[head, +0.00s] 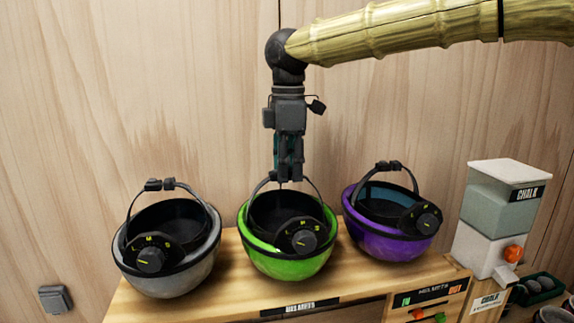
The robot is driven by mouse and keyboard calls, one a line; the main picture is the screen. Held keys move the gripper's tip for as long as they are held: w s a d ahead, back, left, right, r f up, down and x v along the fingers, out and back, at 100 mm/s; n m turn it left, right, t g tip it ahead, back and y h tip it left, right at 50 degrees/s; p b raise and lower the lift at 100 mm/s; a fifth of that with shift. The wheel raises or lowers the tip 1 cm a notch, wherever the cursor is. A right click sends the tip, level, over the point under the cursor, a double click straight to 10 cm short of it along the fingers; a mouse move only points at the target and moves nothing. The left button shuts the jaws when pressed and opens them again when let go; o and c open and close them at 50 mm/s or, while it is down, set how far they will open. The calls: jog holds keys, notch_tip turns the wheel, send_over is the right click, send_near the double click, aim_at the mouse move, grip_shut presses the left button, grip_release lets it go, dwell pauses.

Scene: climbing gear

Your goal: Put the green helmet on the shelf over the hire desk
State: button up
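The green helmet (288,268) rests upside down on a wooden ledge (340,277) labelled HELMETS, between a grey helmet (165,281) and a purple helmet (388,243). Its dark inside and round adjuster dial face up and toward me. A black strap loop rises above its rim. My gripper (288,178) points straight down over the far part of the green helmet, at the top of its strap. I cannot tell whether the fingers touch the strap or hold it. A separate hire desk and a shelf over it cannot be made out.
A plain wooden wall (200,90) stands close behind the helmets. At right are a chalk dispenser (496,225), a small helmets sign board (427,300) and a dark tray (540,282) of round items. A grey wall fitting (55,299) sits at lower left.

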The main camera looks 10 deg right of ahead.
jog(key=shift+o, duration=1)
jog(key=shift+r, duration=0.15)
notch_tip(320, 180, up, 12)
jog(key=b, duration=0.3)
jog(key=shift+b, duration=0.4)
jog(key=shift+d, duration=0.1)
